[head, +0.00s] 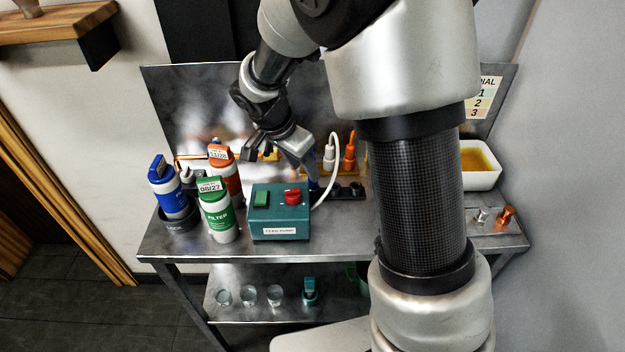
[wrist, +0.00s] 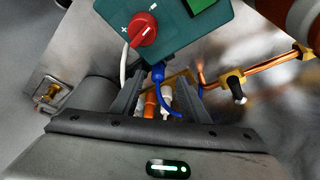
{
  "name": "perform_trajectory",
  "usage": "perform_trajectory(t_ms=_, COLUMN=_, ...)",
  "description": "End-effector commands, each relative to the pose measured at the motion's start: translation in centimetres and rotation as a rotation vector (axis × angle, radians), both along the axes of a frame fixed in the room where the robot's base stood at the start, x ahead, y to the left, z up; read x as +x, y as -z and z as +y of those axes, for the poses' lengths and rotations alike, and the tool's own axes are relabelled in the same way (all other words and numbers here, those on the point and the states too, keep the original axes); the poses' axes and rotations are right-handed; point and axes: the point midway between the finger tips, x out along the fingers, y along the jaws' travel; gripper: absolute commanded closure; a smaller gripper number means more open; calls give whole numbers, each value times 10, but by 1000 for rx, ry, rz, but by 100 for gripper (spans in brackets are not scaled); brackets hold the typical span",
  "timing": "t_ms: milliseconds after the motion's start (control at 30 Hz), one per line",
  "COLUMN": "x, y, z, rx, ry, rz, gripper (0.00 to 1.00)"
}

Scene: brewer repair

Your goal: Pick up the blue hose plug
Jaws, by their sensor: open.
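The blue hose plug (wrist: 157,74) shows in the wrist view between my fingers, with a thin blue hose curving from it to the lower right. My gripper (wrist: 162,84) is open, one finger on either side of the plug; I cannot tell whether either touches it. In the head view my gripper (head: 309,172) points down just behind the right end of the teal pump box (head: 280,215). There the plug is mostly hidden by my fingers and the box.
The pump box with its red knob (wrist: 144,29) is close to the fingers. A white plug (head: 329,157) and an orange plug (head: 350,155) stand to the right. Copper piping (wrist: 270,67) with a valve runs nearby. Blue, orange and green filter bottles (head: 217,212) stand left.

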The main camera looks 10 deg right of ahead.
Motion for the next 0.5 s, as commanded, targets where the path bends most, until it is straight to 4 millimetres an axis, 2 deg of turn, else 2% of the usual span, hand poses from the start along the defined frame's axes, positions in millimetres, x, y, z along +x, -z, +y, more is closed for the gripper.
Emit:
perform_trajectory(t_ms=233, x=4, y=16, z=-10, rx=0, ry=3, rz=1, gripper=59)
perform_trajectory(t_ms=367, x=10, y=31, z=-23, rx=1, ry=3, rz=3, gripper=59)
perform_trajectory(t_ms=500, x=14, y=47, z=-27, rx=0, ry=0, rz=1, gripper=59)
